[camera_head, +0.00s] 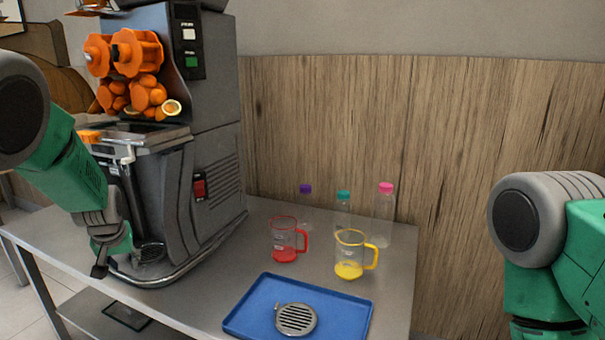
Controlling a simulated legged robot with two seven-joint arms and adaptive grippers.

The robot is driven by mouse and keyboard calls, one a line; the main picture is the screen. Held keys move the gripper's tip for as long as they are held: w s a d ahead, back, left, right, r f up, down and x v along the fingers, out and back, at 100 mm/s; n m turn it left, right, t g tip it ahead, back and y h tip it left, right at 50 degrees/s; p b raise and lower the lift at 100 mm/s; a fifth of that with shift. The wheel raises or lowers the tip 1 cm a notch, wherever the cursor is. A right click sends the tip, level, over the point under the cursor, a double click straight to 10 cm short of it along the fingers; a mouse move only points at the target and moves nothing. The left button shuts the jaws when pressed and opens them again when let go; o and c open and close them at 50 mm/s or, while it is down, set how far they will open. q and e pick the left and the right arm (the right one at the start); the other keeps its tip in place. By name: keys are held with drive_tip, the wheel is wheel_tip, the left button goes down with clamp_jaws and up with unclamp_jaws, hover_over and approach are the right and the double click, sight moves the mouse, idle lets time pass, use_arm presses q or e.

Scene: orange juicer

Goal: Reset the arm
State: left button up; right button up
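My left arm comes in from the left, and my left gripper (103,262) hangs low in front of the juicer (215,165), by its base. Its fingers are small and partly seen against the juicer, so I cannot tell whether they are open or shut. My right arm (545,240) is at the right edge, and its gripper is out of the picture. The grey juicer has orange rollers and oranges in its upper part.
A blue tray (245,322) with a round slotted metal piece (296,318) lies at the table's front. A red-handled jug (285,240) and a yellow-handled jug (350,256) stand behind it. Bottles with purple (306,188), teal (343,195) and pink (386,188) caps stand near the wall.

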use_arm(q)
drive_tip(key=s+d+f+m+g, duration=0.1)
drive_tip(key=s+d+f, duration=0.1)
drive_tip(key=s+f, duration=0.75)
drive_tip(key=s+d+f+m+g, duration=0.1)
drive_tip(key=s+d+f, duration=0.2)
drive_tip(key=s+f, duration=0.6)
drive_tip(key=s+d+f+m+g+h, duration=0.1)
drive_tip(key=s+d, duration=0.3)
drive_tip(key=s, duration=0.9)
drive_tip(key=s+d+m+h+p, duration=0.1)
drive_tip(key=s+d, duration=0.4)
drive_tip(key=s, duration=0.8)
drive_tip(key=shift+s+f+m+g, duration=0.4)
drive_tip(key=shift+m, duration=0.2)
